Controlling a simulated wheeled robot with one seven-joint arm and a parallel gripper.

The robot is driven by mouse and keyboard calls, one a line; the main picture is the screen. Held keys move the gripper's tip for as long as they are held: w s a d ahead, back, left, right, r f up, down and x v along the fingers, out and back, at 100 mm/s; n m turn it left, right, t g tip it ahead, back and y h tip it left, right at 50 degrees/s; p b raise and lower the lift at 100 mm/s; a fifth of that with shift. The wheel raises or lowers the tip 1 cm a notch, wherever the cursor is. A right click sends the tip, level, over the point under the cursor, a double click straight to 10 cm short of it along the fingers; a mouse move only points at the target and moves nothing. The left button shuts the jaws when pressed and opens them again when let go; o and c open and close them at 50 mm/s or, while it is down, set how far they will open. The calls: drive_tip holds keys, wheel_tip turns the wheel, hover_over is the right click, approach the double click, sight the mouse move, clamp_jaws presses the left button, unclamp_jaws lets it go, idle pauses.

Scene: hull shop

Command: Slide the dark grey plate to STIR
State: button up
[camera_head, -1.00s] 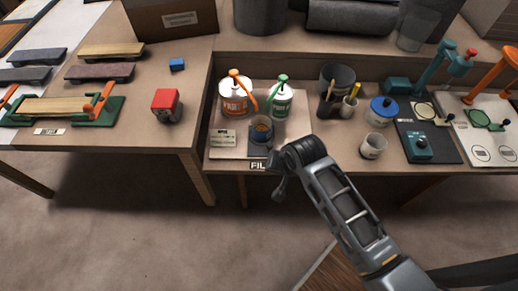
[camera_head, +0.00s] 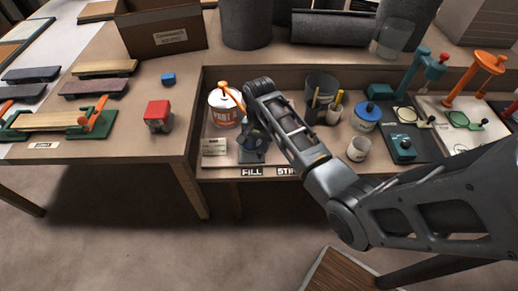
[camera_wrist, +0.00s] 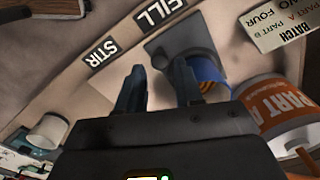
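The dark grey plate (camera_wrist: 187,37) lies on the low shelf beside the FILL label (camera_wrist: 158,12); in the head view a part of it (camera_head: 252,156) shows below my gripper. A blue cup (camera_wrist: 207,72) with orange marks stands on it, partly hidden by a finger. The STIR label (camera_wrist: 103,53) is next to FILL, to its right in the head view (camera_head: 287,171). My gripper (camera_wrist: 158,68) is open, its fingers apart over the plate's edge. A small dark round part of the plate shows between the fingertips; I cannot tell whether they touch it.
A dark bin (camera_head: 321,90), a blue-lidded jar (camera_head: 366,116) and a white cup (camera_head: 358,149) stand to the right. The shelf front above STIR looks clear.

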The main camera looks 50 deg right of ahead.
drive_tip(key=shift+f, duration=1.45)
drive_tip(key=shift+c, duration=0.2)
clamp_jaws()
